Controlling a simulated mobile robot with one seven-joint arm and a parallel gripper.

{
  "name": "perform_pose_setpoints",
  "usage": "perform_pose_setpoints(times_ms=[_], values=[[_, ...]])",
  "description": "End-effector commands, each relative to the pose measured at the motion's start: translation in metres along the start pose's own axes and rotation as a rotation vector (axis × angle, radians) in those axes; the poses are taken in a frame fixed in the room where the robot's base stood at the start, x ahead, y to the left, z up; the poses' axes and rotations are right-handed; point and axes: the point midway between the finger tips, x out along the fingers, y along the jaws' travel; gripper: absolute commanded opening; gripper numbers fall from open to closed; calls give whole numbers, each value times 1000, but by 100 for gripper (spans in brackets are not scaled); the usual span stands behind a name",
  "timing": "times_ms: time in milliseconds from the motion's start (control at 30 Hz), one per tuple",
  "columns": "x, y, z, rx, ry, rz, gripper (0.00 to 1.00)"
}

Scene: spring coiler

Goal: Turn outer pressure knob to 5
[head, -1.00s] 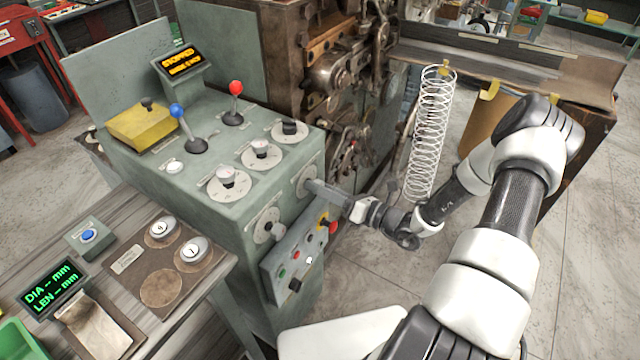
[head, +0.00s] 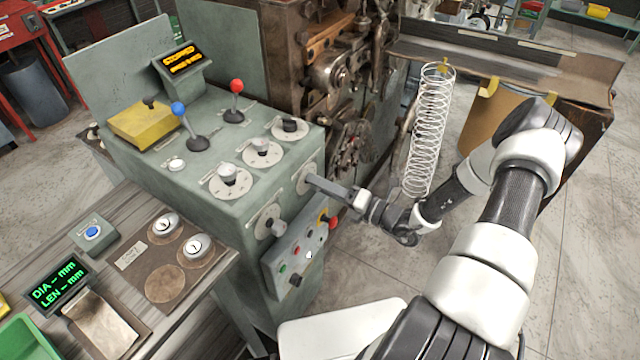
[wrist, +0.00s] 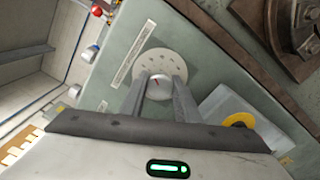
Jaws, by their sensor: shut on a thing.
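My gripper (head: 311,182) reaches from the right to the right-hand dial on the front face of the green machine cabinet. In the wrist view my gripper (wrist: 160,88) has its two fingers on either side of a round pale knob (wrist: 159,90), shut on it. A short red mark shows on the knob. The knob sits on a pale round dial plate (wrist: 165,65) with small marks, too small to read. In the head view the fingers hide this knob; part of its dial plate (head: 303,178) shows. I cannot read which knob its label names.
Another front knob (head: 276,227) is to the lower left. Below is a button box (head: 300,252) with a red button (head: 332,222). Three dials, blue (head: 178,108) and red (head: 236,86) levers sit on top. A wire spring (head: 432,130) stands behind my arm.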

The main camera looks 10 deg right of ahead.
Motion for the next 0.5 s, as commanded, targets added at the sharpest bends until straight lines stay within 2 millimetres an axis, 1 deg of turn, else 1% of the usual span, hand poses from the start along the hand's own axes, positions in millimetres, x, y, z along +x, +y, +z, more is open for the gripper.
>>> perform_pose_setpoints(times_ms=[200,233,333,500], values=[[-1,-1,-1,0,1,-2,7],[-1,-1,-1,0,1,-2,31],[-1,-1,-1,0,1,-2,48],[0,0,0,0,1,-1,48]])
